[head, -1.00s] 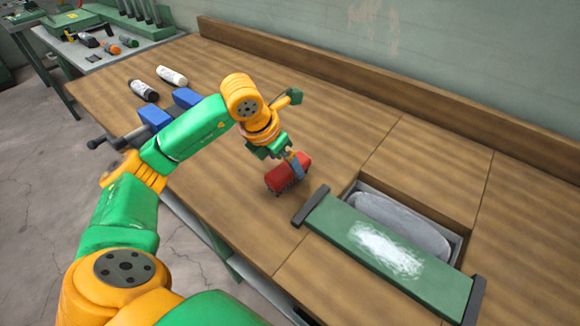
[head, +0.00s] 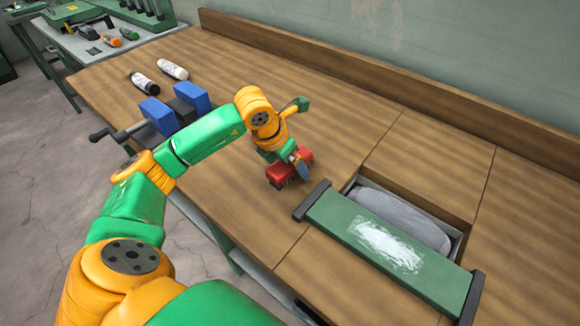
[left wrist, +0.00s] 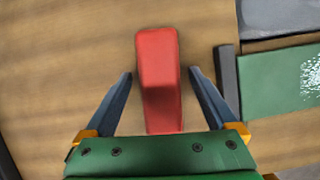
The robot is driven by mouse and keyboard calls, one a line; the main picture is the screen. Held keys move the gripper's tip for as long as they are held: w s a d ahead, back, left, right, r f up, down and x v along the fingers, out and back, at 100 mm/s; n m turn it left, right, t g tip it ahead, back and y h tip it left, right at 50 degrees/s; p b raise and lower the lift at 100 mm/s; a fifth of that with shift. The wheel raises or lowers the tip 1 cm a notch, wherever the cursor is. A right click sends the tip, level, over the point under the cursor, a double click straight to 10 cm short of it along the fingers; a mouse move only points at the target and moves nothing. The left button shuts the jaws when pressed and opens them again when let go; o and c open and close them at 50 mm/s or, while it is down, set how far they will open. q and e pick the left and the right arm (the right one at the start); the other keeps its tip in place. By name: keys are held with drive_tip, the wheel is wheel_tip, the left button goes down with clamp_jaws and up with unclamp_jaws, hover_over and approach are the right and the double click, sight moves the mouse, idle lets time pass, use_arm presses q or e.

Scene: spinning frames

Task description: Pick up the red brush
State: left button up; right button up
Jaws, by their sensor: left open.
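The red brush (head: 278,173) lies on the wooden workbench, left of the green board. In the left wrist view the red brush (left wrist: 158,75) runs lengthwise between the fingers, its near end hidden behind my gripper's green body. My left gripper (head: 298,166) is at the brush from above. Its two fingers (left wrist: 160,75) are open, one on each side of the brush, with a gap on both sides. In the head view one blue-grey finger covers part of the brush. My right gripper is not in view.
A green board with a white patch (head: 385,245) and dark end bars lies over a recess holding a grey tray (head: 400,217). A wooden ledge (head: 380,84) runs along the back.

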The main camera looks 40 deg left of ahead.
use_arm(q)
clamp_jaws()
drive_tip(key=shift+r+p, duration=0.4)
drive_tip(key=shift+r, duration=0.1)
wheel_tip(320, 180, up, 3)
drive_tip(key=shift+s+d+r+b, duration=0.1)
drive_tip(key=shift+d+r+b, duration=0.05)
drive_tip(key=shift+b, duration=0.65)
drive_tip(key=s+d+r+p, duration=0.1)
drive_tip(key=s+d+r, duration=0.7)
drive_tip(key=s, duration=0.3)
drive_tip(key=shift+d+r, duration=0.15)
drive_tip(key=shift+r, duration=0.5)
